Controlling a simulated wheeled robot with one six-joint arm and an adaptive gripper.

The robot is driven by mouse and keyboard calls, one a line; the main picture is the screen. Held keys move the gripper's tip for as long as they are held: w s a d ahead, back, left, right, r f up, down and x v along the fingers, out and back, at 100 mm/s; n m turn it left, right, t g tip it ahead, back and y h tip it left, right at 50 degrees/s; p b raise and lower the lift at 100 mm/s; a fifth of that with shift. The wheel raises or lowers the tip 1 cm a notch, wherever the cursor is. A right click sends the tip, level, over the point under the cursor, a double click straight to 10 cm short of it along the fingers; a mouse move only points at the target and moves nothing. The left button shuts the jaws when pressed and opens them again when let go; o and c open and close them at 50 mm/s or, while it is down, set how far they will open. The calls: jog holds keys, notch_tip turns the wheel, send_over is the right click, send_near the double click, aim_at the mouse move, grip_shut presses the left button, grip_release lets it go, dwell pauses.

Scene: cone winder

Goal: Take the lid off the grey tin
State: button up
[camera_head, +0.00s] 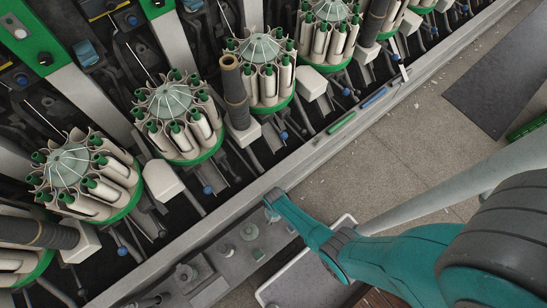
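My teal arm reaches in from the right edge and narrows to a far end (278,202) over the grey ledge (222,262) along the front of the machine. I cannot make out two fingertips there, so I cannot tell whether my gripper is open or shut. Several small grey-green round pieces (249,231) stand on the ledge, left of and below the arm's end. They are too small for me to tell whether one is the grey tin. No lid can be told apart.
Round bobbin magazines (167,101) with green rims fill the machine behind a long grey rail (330,145). A white-rimmed tray (348,219) lies partly under my arm. Blue (374,97) and green (341,123) strips lie on the rail. The floor (420,140) at right is mostly clear.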

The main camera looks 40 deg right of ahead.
jog(key=shift+f, duration=0.45)
jog(key=c, duration=1)
jog(key=shift+c, duration=0.2)
